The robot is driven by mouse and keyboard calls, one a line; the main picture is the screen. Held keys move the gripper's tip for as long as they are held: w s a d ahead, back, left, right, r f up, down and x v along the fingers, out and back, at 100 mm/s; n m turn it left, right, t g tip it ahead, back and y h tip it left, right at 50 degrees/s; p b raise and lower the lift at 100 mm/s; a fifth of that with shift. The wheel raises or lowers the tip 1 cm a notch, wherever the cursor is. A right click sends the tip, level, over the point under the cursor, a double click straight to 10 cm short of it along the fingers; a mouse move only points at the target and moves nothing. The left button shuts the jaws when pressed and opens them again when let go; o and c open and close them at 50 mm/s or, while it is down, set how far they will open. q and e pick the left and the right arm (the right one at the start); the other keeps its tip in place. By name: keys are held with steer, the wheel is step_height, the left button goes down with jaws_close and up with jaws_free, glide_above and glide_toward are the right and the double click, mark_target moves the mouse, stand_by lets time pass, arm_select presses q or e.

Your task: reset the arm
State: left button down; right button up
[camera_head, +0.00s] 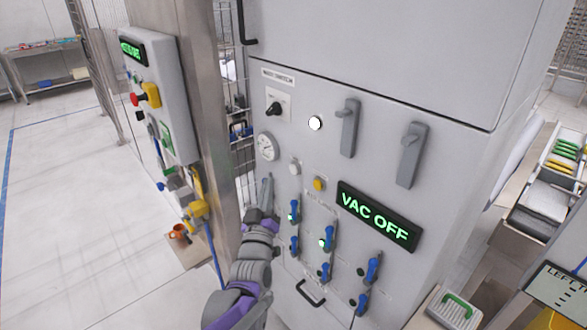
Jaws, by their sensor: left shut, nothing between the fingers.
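My left gripper (266,194) is in the head view, in front of the grey control cabinet (455,70). It points upward, left of the blue-handled valves (295,210), and its fingers are shut with nothing in them. Whether it touches the cabinet I cannot tell. My left arm comes in from the bottom. The cabinet's display (377,217) reads "VAC OFF" in green. A black rotary switch (273,108), a round gauge (266,147) and two grey lever handles (348,128) are on its front. My right gripper is not in view.
A post (205,90) stands left of the cabinet, with a side panel (160,95) bearing a red button (137,99). An orange mug (179,232) is low beside it. A white tray with a green handle (455,306) stands at the lower right. The floor at left is clear.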

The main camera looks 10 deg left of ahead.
arm_select(q)
steer(key=s+f+m+g+p, duration=0.1)
steer(key=s+f+g, duration=0.3)
steer(key=s, duration=0.6)
steer(key=s+f+m+g+h+p, duration=0.1)
steer(key=s+f+g, duration=0.4)
steer(key=s, duration=0.5)
steer(key=s+f+m+g+h+p, duration=0.1)
steer(key=s+f+m+g+p, duration=0.2)
steer(key=s, duration=0.8)
step_height(320, 180, down, 2)
steer(key=m+g, duration=0.1)
steer(key=g, duration=0.2)
steer(key=shift+d, duration=0.4)
steer(key=shift+f, duration=0.1)
